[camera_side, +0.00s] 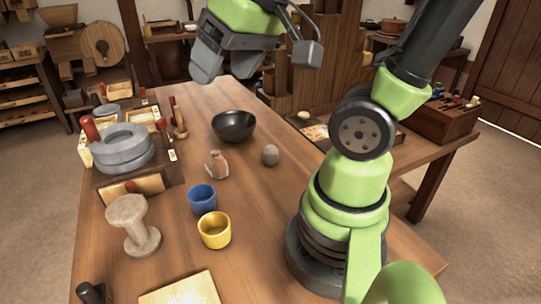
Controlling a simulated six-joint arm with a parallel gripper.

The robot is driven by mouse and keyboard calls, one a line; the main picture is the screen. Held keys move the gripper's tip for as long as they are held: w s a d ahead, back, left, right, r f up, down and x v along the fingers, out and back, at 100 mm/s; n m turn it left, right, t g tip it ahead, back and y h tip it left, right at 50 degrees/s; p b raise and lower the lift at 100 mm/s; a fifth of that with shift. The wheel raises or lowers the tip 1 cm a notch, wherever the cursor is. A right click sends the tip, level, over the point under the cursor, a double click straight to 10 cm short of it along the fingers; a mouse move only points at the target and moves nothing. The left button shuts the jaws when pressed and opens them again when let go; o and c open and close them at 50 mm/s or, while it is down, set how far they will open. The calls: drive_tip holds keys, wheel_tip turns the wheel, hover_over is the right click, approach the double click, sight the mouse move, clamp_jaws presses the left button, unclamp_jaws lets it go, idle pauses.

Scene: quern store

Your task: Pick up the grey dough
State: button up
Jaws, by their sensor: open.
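The grey dough (270,155) looks like a small round grey-brown lump on the wooden table. It sits to the right of a small reddish-brown jug and below the dark bowl in the picture. My gripper (258,72) is high above the far part of the table, well apart from the dough. Its jaws are open, and I see nothing between them.
A dark bowl (234,126), a small jug (216,164), a blue cup (202,198) and a yellow cup (214,231) stand near the dough. A stone quern (122,150) and a pale spool-shaped stand (134,226) are at the left. A light board (180,290) lies at the front.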

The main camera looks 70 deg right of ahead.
drive_tip(key=w+d+f+g+h, duration=0.1)
drive_tip(key=w+d+f+g, duration=0.1)
drive_tip(key=w+d+f, duration=0.3)
drive_tip(key=n+g, duration=0.2)
drive_tip(key=g, duration=0.2)
hover_over(270, 147)
drive_tip(key=shift+y, duration=0.3)
drive_tip(key=f, duration=1.4)
drive_tip(key=shift+w+a+f, duration=0.15)
drive_tip(key=shift+w+f, duration=0.05)
drive_tip(key=shift+w, duration=0.05)
wheel_tip(270, 147, down, 4)
drive_tip(key=shift+s+f, duration=0.15)
drive_tip(key=shift+f, duration=0.1)
drive_tip(key=shift+d+f, duration=0.2)
drive_tip(key=shift+f, duration=2.75)
drive_tip(key=c, duration=1)
drive_tip(key=shift+r, duration=0.1)
drive_tip(key=shift+c, duration=0.2)
